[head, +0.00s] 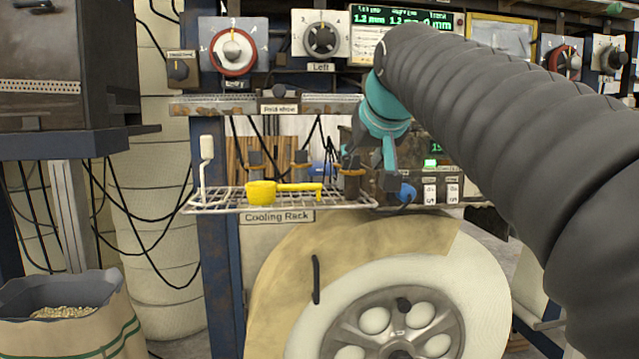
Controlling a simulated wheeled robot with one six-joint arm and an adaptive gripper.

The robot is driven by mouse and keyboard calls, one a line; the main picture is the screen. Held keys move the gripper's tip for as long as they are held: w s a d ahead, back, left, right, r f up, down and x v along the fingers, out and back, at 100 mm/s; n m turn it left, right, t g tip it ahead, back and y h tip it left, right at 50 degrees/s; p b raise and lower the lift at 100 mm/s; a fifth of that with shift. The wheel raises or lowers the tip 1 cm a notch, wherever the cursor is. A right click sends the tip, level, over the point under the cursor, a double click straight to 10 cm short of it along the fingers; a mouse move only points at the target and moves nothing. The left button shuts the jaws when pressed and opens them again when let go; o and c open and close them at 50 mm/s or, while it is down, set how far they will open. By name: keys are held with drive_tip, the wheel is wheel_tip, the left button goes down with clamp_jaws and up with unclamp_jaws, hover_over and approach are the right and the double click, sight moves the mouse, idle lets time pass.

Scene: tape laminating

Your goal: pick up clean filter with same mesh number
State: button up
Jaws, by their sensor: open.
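A yellow cup-shaped piece with a long handle (262,192), possibly a filter, lies on the wire cooling rack (222,207). Its handle points right. I cannot read any mesh number on it. My gripper (390,178) hangs from my thick grey arm, to the right of the yellow piece and near the rack's right end. It is open, with nothing seen between its fingers. Small dark and orange pieces (300,160) stand behind the rack; I cannot tell what they are.
A large roll with a spoked hub (395,320) stands below the rack. A control panel with dials (320,38) is above. A sack of pellets (68,318) stands at the lower left. A box with switches (430,190) is right of the gripper. My arm covers the upper right.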

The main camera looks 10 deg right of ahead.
drive_tip(key=w+r+t+b, duration=0.1)
drive_tip(key=w+r, duration=0.3)
drive_tip(key=r, duration=0.1)
drive_tip(key=shift+w+d+r+b+x, duration=0.1)
drive_tip(key=shift+r+x, duration=0.1)
drive_tip(key=shift+x, duration=2.1)
drive_tip(key=shift+w+d+r+b+x, duration=0.1)
drive_tip(key=shift+r+x, duration=0.05)
drive_tip(key=shift+x, duration=2.15)
drive_tip(key=shift+w+r+b+x, duration=0.1)
drive_tip(key=shift+r+x, duration=0.1)
drive_tip(key=shift+x, duration=2.05)
drive_tip(key=shift+c, duration=0.3)
clamp_jaws()
